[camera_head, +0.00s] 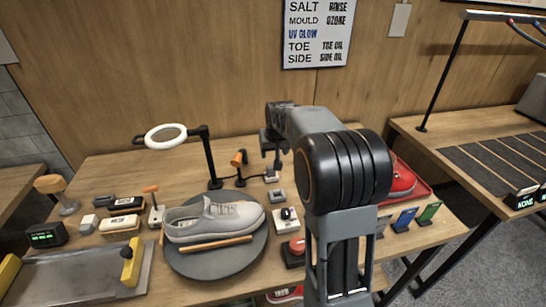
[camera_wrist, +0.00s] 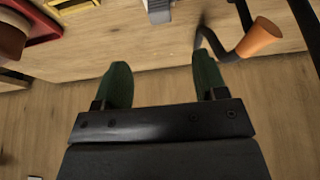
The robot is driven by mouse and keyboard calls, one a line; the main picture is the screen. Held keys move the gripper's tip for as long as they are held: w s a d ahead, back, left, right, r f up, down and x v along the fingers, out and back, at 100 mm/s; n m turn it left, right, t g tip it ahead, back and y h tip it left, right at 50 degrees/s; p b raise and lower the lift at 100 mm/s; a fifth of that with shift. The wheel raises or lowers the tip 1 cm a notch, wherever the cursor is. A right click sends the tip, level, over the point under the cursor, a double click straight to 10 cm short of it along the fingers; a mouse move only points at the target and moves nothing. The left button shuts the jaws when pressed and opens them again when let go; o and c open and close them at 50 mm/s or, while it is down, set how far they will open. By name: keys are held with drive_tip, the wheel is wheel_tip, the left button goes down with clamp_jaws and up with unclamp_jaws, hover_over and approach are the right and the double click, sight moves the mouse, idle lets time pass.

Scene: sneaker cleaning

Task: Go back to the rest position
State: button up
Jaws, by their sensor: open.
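My arm rises in front of the table in the head view, and its forearm reaches toward the back wall. My gripper (camera_wrist: 162,85) shows in the wrist view with its two dark green fingers apart and nothing between them. It is over the back part of the wooden table (camera_head: 110,175), close to the wall. In the head view my gripper is small and partly hidden by the arm. A grey sneaker (camera_head: 215,217) lies on a round dark turntable (camera_head: 190,268), left of my arm.
A ring lamp (camera_head: 166,137) and an orange-headed tool (camera_head: 239,158) stand behind the sneaker. A red shoe (camera_head: 402,180) sits in a red tray at the right, partly behind my arm. A metal tray (camera_head: 75,277) is front left. A second table (camera_head: 440,140) with dark strips stands right.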

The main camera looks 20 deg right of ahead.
drive_tip(key=shift+s+r, duration=0.15)
drive_tip(key=shift+r, duration=0.25)
drive_tip(key=s+a+n, duration=0.1)
drive_tip(key=s+a, duration=0.3)
drive_tip(key=s, duration=0.4)
drive_tip(key=s+a, duration=0.4)
drive_tip(key=s, duration=0.4)
drive_tip(key=s+a+n+y+p, duration=0.1)
drive_tip(key=s+a, duration=0.3)
drive_tip(key=s, duration=0.4)
drive_tip(key=shift+s+f+n+g, duration=0.15)
drive_tip(key=shift+s+n+g, duration=0.15)
drive_tip(key=shift+s+g, duration=0.1)
drive_tip(key=shift+a, duration=0.1)
drive_tip(key=shift+c, duration=0.4)
